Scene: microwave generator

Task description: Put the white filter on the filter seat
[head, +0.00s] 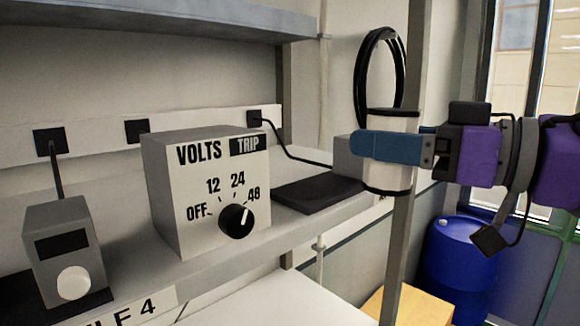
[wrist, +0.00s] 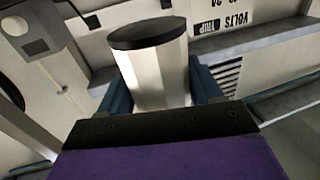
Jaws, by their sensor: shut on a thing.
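The white filter (head: 388,181) is a white cylinder with dark bands at its ends. It is upright in the head view, in front of the right part of the shelf. My gripper (head: 378,147) is shut around its middle, with a blue finger across the near side. In the wrist view the filter (wrist: 158,75) stands between the blue fingers, its black end (wrist: 146,33) facing up. A flat black plate (head: 312,193) lies on the shelf left of the filter, with a grey block (head: 347,156) behind it. I cannot tell for sure whether this plate is the filter seat.
A voltage box (head: 205,195) with a dial stands on the shelf (head: 225,262), left of the plate. A smaller grey device (head: 66,250) stands farther left. A metal post (head: 404,235) rises close to my gripper. A blue barrel (head: 460,265) stands at lower right.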

